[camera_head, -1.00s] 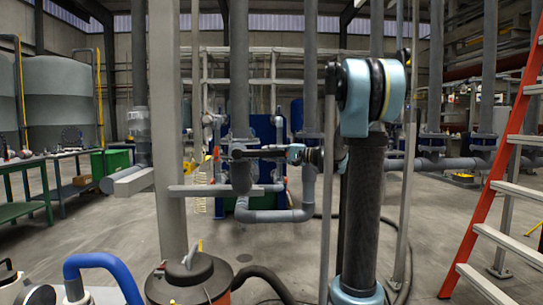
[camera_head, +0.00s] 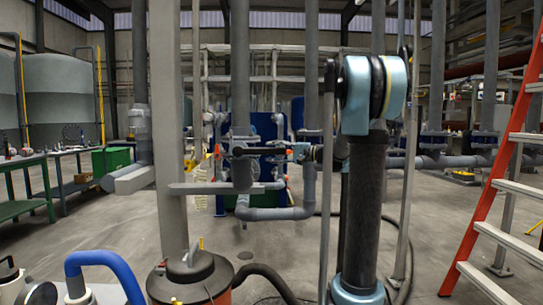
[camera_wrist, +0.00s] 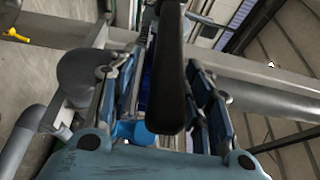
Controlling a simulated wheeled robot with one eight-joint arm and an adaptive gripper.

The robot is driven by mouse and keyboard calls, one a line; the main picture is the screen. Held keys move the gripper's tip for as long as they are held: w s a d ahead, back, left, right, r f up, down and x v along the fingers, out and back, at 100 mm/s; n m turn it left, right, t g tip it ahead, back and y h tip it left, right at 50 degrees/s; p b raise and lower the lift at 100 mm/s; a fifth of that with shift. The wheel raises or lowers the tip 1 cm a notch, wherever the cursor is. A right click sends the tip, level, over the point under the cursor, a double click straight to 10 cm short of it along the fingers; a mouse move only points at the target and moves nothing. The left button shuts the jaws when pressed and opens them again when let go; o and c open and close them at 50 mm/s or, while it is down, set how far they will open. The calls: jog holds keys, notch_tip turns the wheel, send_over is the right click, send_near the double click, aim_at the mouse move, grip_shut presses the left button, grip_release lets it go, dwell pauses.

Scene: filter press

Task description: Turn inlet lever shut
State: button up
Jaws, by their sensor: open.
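The inlet lever, a long dark bar, (camera_head: 258,151) lies about level across the grey vertical pipe in the middle of the head view. In the wrist view the black bar (camera_wrist: 172,75) runs from the top edge down between my fingers. My gripper (camera_head: 298,152) is small in the head view, at the right end of the lever. In the wrist view my gripper (camera_wrist: 166,75) is open, with finger pads on both sides of the bar. I cannot tell whether either pad touches it. A blue round part (camera_wrist: 135,132) shows near the gripper's base.
A grey post (camera_head: 168,120) with a flat ledge (camera_head: 225,188) stands left of the pipe. Grey piping (camera_head: 270,213) bends below the lever. An orange ladder (camera_head: 490,180) leans at right. A drum (camera_head: 190,275) stands in front. Open floor lies between.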

jog(key=v, duration=1)
jog(key=shift+d, duration=0.2)
jog(key=s+a+f+n+g+h, duration=0.1)
jog(key=s+a+f+g+h, duration=0.2)
jog(key=s+f, duration=0.65)
jog(key=s+a+f+n+h, duration=0.15)
jog(key=s+f+h, duration=0.35)
jog(key=s+f, duration=0.5)
jog(key=s+d+f+n+h, duration=0.1)
jog(key=s+d+f+h, duration=0.3)
jog(key=s+f, duration=0.4)
jog(key=s+d+f+g+h, duration=0.1)
jog(key=s+d+f+h, duration=0.4)
jog(key=s+d+f, duration=0.2)
jog(key=shift+s+f+n, duration=0.35)
jog(key=shift+s+f, duration=0.2)
jog(key=shift+s, duration=0.6)
jog(key=shift+c, duration=1.4)
